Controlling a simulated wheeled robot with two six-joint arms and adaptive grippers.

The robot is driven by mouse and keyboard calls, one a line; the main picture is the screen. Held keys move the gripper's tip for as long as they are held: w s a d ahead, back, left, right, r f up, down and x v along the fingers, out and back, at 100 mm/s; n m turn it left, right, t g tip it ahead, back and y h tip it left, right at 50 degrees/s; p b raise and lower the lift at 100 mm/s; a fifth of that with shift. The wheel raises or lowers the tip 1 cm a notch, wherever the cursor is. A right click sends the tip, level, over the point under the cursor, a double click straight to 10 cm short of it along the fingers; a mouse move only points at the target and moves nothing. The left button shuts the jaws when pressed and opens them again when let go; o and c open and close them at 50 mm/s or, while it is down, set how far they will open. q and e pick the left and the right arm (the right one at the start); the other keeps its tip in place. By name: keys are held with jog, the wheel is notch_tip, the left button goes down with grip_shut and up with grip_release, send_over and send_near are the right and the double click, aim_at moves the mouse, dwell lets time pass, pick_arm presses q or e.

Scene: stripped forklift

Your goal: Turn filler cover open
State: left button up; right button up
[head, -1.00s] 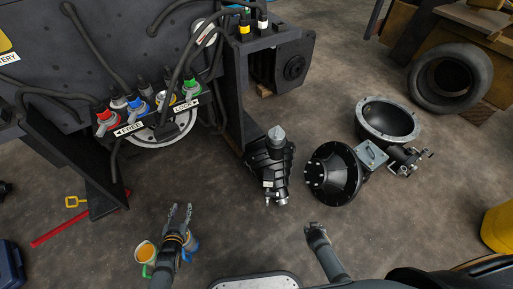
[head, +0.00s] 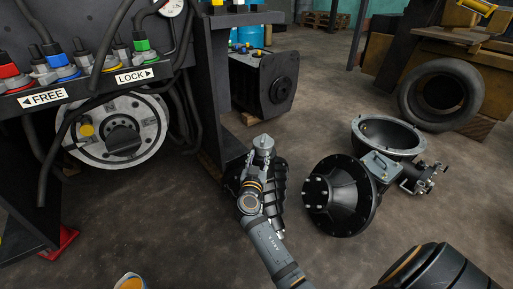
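A grey cap (head: 263,142), which looks like the filler cover, sits on top of the black ribbed housing (head: 279,205) standing on the floor. My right gripper (head: 259,160) is at this cap, its two fingers apart with the cap's lower part between or just beyond them. I cannot tell whether the fingers touch it. My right wrist and forearm hide much of the housing. My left gripper is out of the picture.
A black flanged part (head: 340,196) and a grey bowl-shaped housing (head: 388,138) lie to the right. The forklift's panel with coloured connectors (head: 62,66) and a round hub (head: 117,135) stand at the left. A tyre (head: 441,95) lies farther back. Bare floor shows in front.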

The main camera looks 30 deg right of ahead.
aim_at(262, 144)
jog(key=b+x, duration=0.2)
jog(key=x, duration=0.8)
jog(key=shift+w+d, duration=0.1)
jog(key=shift+c, duration=0.2)
grip_shut()
